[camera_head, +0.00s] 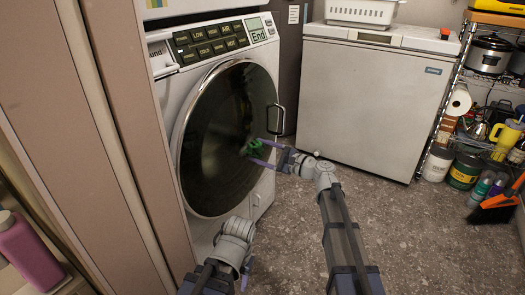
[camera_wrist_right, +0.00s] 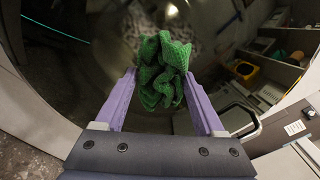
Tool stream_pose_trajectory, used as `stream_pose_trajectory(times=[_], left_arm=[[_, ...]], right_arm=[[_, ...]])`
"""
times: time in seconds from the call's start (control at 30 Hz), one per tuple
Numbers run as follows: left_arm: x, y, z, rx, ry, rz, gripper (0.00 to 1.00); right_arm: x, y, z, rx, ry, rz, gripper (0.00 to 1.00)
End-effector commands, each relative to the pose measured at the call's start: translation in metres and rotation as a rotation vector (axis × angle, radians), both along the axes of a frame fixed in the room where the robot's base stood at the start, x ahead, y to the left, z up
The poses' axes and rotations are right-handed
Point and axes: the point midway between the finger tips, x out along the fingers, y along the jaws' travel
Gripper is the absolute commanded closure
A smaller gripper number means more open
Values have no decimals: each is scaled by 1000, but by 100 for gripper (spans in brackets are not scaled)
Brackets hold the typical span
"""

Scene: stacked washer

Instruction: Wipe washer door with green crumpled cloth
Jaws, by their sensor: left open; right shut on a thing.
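The washer door (camera_head: 215,140) is a large round dark glass door with a silver rim, closed on the white washer; its glass fills the upper part of the right wrist view (camera_wrist_right: 110,40). My right gripper (camera_head: 262,151) is in front of the right half of the door. Its purple fingers are shut on the green crumpled cloth (camera_head: 254,146). The cloth (camera_wrist_right: 160,70) bulges beyond the fingertips towards the glass; I cannot tell whether it touches. My left gripper (camera_head: 243,280) is low, below the washer door, partly hidden by its own arm; it is open and no object shows in it.
A door handle (camera_head: 279,118) sticks out at the door's right edge. The button panel (camera_head: 210,42) is above the door. A white chest freezer (camera_head: 370,95) stands behind to the right, with a loaded shelf beside it. A tan panel (camera_head: 120,130) borders the washer's left. Speckled floor is open at right.

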Motion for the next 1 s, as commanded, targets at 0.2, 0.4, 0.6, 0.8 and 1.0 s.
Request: stream_pose_trajectory(times=[0.2, 0.4, 0.6, 0.8, 1.0], left_arm=[[0, 0, 0, 0, 0, 0, 50], [0, 0, 0, 0, 0, 0, 50], [0, 0, 0, 0, 0, 0, 50], [0, 0, 0, 0, 0, 0, 50], [0, 0, 0, 0, 0, 0, 50]], right_arm=[[-18, 13, 0, 0, 0, 4, 73], [-26, 21, 0, 0, 0, 6, 73], [-28, 23, 0, 1, 0, 8, 73], [-40, 30, 0, 0, 0, 10, 73], [-55, 39, 0, 0, 0, 11, 73]])
